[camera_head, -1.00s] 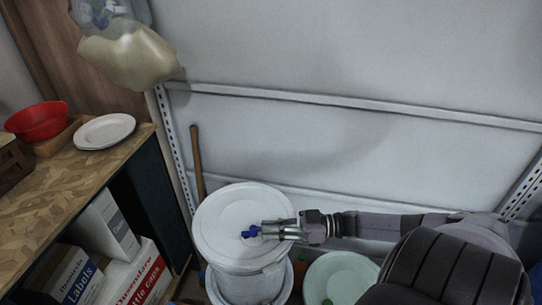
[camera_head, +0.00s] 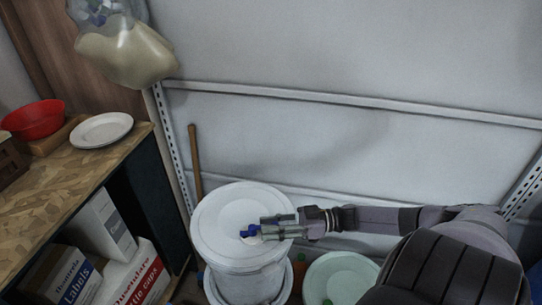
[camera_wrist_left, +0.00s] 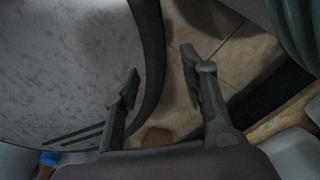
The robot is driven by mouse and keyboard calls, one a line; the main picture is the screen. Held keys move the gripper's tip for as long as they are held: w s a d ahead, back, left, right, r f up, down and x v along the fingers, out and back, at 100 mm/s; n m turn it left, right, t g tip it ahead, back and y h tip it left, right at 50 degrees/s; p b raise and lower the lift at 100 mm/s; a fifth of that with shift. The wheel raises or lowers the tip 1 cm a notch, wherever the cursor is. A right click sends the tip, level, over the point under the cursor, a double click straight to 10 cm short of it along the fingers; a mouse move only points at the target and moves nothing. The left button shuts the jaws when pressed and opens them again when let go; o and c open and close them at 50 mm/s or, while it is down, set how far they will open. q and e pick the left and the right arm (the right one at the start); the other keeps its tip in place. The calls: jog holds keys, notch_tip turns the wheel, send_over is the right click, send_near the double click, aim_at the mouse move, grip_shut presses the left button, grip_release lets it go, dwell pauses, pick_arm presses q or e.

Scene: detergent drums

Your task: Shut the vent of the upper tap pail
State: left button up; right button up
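The upper tap pail (camera_head: 235,205) is white with a closed lid and stands on top of another white pail. Its blue vent (camera_head: 250,231) sits on the lid near the right-hand side. My right gripper (camera_head: 262,229) comes in from the right over the lid, with its two fingers apart and their tips close to the vent. I cannot tell whether a finger touches the vent. My left gripper (camera_wrist_left: 160,85) shows only in the left wrist view, open and with nothing between its fingers, above the floor beside a large pale round surface.
A green-white lid or pail (camera_head: 340,278) stands right of the pails. A wooden table (camera_head: 60,190) at the left holds a red bowl (camera_head: 35,119) and a white plate (camera_head: 101,130), with boxes (camera_head: 130,280) beneath. A wooden handle (camera_head: 195,160) leans behind.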

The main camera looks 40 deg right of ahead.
jog(key=v, duration=1.2)
jog(key=shift+c, duration=0.5)
